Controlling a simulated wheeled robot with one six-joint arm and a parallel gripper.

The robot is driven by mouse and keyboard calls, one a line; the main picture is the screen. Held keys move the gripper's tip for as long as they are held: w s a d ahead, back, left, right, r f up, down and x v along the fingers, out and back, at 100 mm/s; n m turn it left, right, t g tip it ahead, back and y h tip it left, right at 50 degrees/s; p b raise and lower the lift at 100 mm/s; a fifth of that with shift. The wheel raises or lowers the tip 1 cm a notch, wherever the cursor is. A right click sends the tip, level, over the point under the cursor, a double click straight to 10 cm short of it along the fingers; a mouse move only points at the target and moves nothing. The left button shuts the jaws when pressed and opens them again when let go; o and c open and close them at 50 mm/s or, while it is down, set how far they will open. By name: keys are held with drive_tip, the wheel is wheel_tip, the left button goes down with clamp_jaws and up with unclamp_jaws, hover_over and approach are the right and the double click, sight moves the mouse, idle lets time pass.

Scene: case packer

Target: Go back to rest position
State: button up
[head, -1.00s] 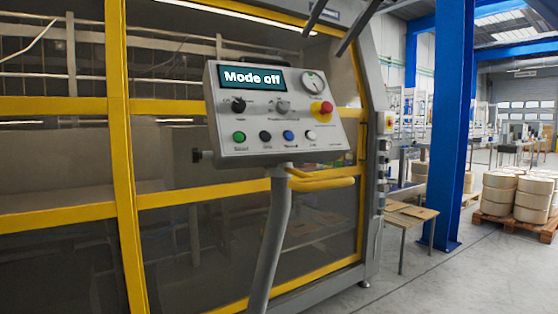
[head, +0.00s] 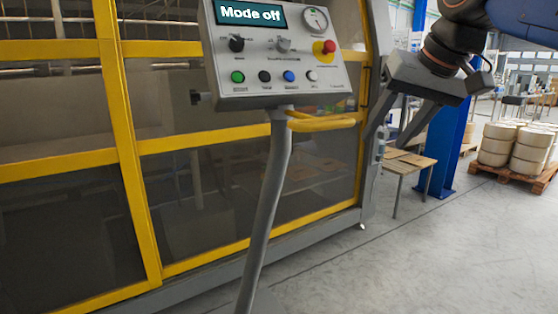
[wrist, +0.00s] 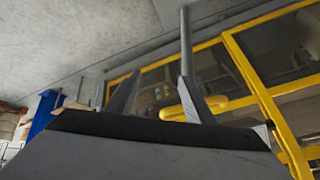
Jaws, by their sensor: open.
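My gripper (head: 392,122) is at the upper right of the head view, to the right of the control panel. Its two dark fingers are apart and empty, pointing down and to the left. They also show spread apart in the wrist view (wrist: 155,95). The grey control panel (head: 290,93) stands on a bent grey post and its screen (head: 250,13) reads "Mode off". It carries knobs, several coloured buttons, a red stop button (head: 325,47) and a dial. In the head view my gripper does not touch the panel.
A yellow-framed machine enclosure (head: 130,150) fills the left. A yellow handle (head: 322,123) sticks out below the panel. A small wooden table (head: 405,162), a blue pillar (head: 443,150) and a pallet (head: 510,172) of rolls stand at the right. The grey floor (head: 430,250) in front is clear.

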drive_tip(key=s+d+f, duration=0.2)
drive_tip(key=s+f, duration=0.2)
drive_tip(key=f, duration=0.7)
drive_tip(key=s+d+f+g+h, duration=0.1)
drive_tip(key=s+d+f, duration=0.2)
drive_tip(key=f, duration=0.9)
drive_tip(key=s+d+f+h, duration=0.1)
drive_tip(key=s+d+f, duration=0.2)
drive_tip(key=s+f, duration=0.4)
wheel_tip(320, 180, down, 5)
drive_tip(key=shift+s+f, duration=0.15)
drive_tip(key=shift+s, duration=0.1)
